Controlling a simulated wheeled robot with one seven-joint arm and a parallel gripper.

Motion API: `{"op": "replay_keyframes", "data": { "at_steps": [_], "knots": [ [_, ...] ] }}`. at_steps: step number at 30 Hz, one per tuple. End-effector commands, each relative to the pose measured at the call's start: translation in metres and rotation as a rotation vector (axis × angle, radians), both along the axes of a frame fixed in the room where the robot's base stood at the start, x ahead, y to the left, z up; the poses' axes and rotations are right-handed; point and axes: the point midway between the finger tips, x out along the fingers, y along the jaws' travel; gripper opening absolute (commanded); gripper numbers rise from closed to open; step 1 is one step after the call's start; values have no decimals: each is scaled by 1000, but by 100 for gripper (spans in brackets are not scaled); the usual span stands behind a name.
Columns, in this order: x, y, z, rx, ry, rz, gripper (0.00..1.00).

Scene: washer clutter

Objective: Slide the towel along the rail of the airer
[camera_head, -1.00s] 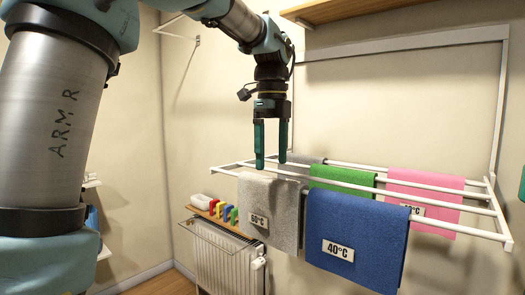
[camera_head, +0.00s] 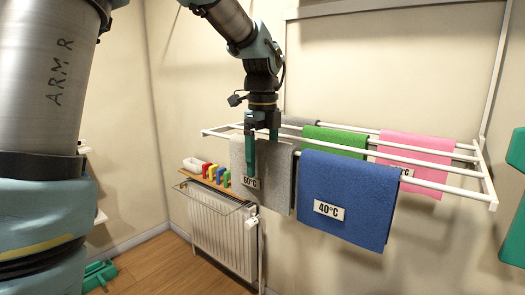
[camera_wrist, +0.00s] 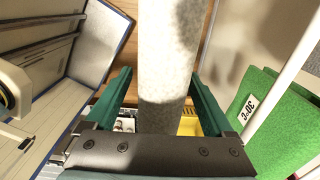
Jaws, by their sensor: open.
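A grey towel (camera_head: 280,175) with a 60°C tag hangs over the front rail (camera_head: 430,184) of the white airer, at its left end. My gripper (camera_head: 262,152) is open and points down at this towel. One finger is in front of the cloth, and the other goes behind it, its tip hidden. In the wrist view the grey towel (camera_wrist: 168,60) runs between the two spread fingers (camera_wrist: 160,95), with gaps on both sides. A blue towel (camera_head: 345,195) with a 40°C tag hangs close to its right on the same rail.
A green towel (camera_head: 335,139), a pink towel (camera_head: 415,147) and another grey cloth (camera_head: 298,121) hang on rails behind. Below left stand a radiator (camera_head: 222,230) and a shelf with a white dish (camera_head: 194,164) and several coloured blocks.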

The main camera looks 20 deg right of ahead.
Motion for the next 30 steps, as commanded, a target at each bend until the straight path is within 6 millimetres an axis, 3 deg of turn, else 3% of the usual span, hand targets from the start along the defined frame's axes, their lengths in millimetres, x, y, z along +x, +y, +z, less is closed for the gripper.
{"op": "replay_keyframes", "data": {
  "at_steps": [7,30],
  "knots": [
    [0,0,0,0,0,0,85],
    [0,0,0,0,0,0,0]
  ]
}}
